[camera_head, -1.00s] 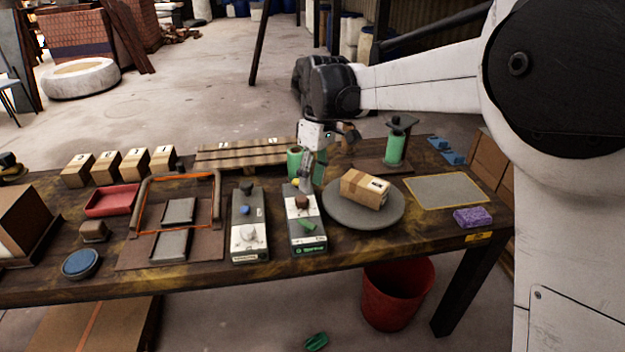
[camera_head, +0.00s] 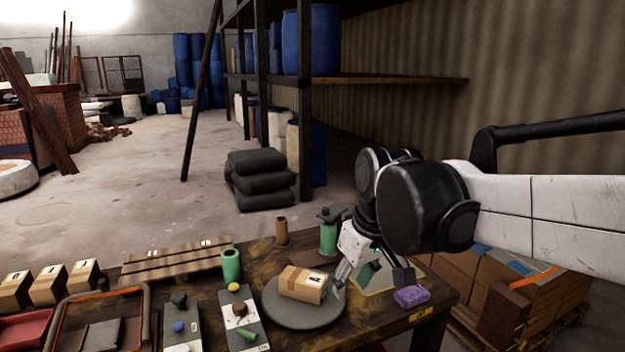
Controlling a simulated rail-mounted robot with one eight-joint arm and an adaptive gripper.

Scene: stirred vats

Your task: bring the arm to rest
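My gripper (camera_head: 370,283) hangs from my arm over the right part of the workbench (camera_head: 370,335), pointing down. Its fingers look spread, with no object visibly held. It is right of the round grey turntable (camera_head: 300,322) and in front of the pale yellow-edged mat (camera_head: 385,287), which it partly hides. A dark patch shows between the fingers; I cannot tell if it is shadow. A cardboard box (camera_head: 303,284) lies on the turntable, close to the left finger. My forearm reaches in from the right.
A purple sponge (camera_head: 411,296) lies just right of the gripper. A green cylinder with a dark top (camera_head: 328,235) stands behind it. Two control boxes (camera_head: 243,325) are at the left. Stacked cartons (camera_head: 500,290) stand beyond the bench's right end.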

